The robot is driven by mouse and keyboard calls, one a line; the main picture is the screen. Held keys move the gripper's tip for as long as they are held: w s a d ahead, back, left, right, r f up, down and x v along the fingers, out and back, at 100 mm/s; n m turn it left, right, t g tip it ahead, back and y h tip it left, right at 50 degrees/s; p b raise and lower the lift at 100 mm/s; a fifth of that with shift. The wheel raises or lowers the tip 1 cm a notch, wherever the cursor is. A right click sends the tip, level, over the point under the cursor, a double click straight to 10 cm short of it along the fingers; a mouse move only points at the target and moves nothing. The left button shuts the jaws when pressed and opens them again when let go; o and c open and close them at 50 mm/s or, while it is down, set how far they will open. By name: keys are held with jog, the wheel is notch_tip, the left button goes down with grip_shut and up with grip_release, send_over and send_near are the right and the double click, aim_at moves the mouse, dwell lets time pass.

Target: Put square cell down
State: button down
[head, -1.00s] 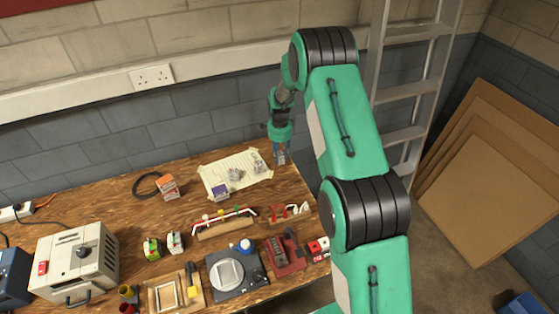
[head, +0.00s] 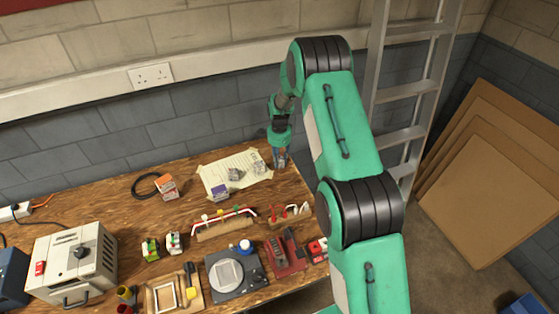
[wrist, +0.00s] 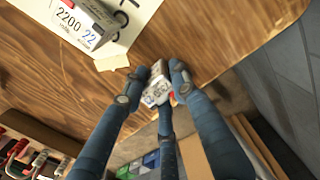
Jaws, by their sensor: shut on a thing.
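The square cell (wrist: 156,92) is a small block with a white printed label and a grey-brown side. It sits between the fingers of my gripper (wrist: 158,88) in the wrist view, and the fingers are shut on it. In the head view my gripper (head: 280,160) is at the right end of the bench, just right of the paper sheet (head: 215,172). The cell is mostly hidden by the fingers there. Wood lies beneath it in the wrist view; I cannot tell whether the cell touches it.
Two grey blocks (head: 234,174) (head: 259,167) lie on the paper, with a purple-and-white block (head: 220,192) at its lower edge. An orange-and-white block (head: 166,187) stands left. The bench's right edge is close; a ladder (head: 405,135) stands beyond.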

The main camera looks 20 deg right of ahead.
aim_at(279, 157)
jog(key=c, duration=1.4)
grip_release()
jog(key=shift+f, duration=0.1)
jog(key=shift+o, duration=0.2)
notch_tip(279, 157, up, 12)
jog(key=p, duration=0.2)
jog(key=shift+r, duration=0.2)
